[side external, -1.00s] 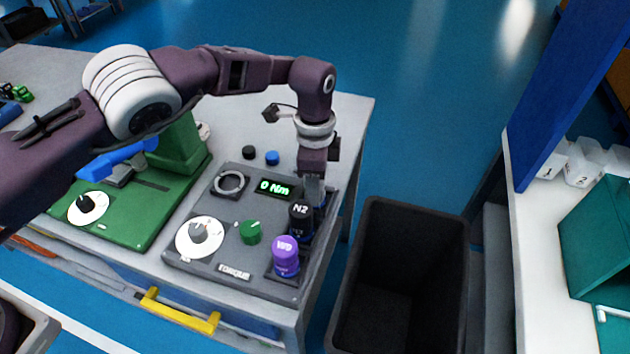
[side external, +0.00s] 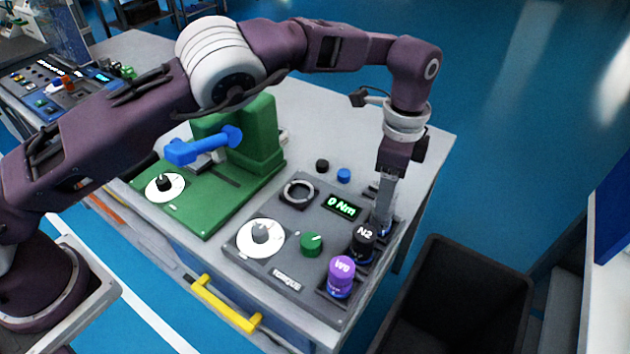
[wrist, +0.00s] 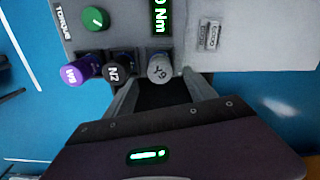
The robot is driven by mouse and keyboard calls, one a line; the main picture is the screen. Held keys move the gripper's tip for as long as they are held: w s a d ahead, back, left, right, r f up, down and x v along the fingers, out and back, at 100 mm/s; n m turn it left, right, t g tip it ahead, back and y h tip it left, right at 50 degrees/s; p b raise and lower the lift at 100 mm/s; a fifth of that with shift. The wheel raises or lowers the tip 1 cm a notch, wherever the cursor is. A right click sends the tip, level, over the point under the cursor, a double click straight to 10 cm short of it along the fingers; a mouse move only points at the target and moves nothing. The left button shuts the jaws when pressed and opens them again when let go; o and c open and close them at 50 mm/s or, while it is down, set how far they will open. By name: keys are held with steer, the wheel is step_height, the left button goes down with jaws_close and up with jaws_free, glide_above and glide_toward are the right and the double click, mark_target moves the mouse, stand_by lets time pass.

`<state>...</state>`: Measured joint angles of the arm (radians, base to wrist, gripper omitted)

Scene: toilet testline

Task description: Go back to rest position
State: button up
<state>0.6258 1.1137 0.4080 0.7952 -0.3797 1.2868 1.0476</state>
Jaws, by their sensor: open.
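My gripper (side external: 384,212) points down above the back right of the grey torque panel (side external: 290,262). In the wrist view its fingers (wrist: 166,88) are apart, with a grey-capped bottle marked Y9 (wrist: 160,68) near the gap between their tips. I cannot tell if they touch it. In the side view this bottle is mostly hidden by the fingers. Beside it stand a black-capped bottle marked N2 (side external: 364,240) and a purple-capped bottle (side external: 341,275), in a row along the panel's right side.
The panel has a white dial (side external: 260,238), a green knob (side external: 311,243) and a display reading 0 Nm (side external: 342,206). A green fixture with a blue handle (side external: 205,148) stands to the left. A dark bin (side external: 450,300) is at the right. Open floor lies behind the table.

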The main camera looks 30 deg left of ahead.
steer(key=s+a+r+n+t+h, duration=0.1)
steer(key=s+a+r+n, duration=0.25)
steer(key=a+r, duration=0.55)
steer(key=s+a+r+n+t+h, duration=0.1)
steer(key=s+a+r+n, duration=0.4)
steer(key=r, duration=0.6)
steer(key=s+a+r+n+t, duration=0.25)
steer(key=s+a+r, duration=0.25)
steer(key=s+a, duration=0.3)
steer(key=s+a+f+n+y, duration=0.1)
steer(key=s+a+f+n, duration=0.1)
steer(key=s, duration=0.6)
steer(key=s+a+f+n+t+y, duration=0.1)
steer(key=s+a+f+n, duration=0.1)
steer(key=s, duration=0.6)
steer(key=shift+f+n, duration=0.4)
steer(key=shift+f, duration=0.45)
steer(key=shift+w+d, duration=0.1)
steer(key=shift+w, duration=0.05)
steer(key=shift+c, duration=0.4)
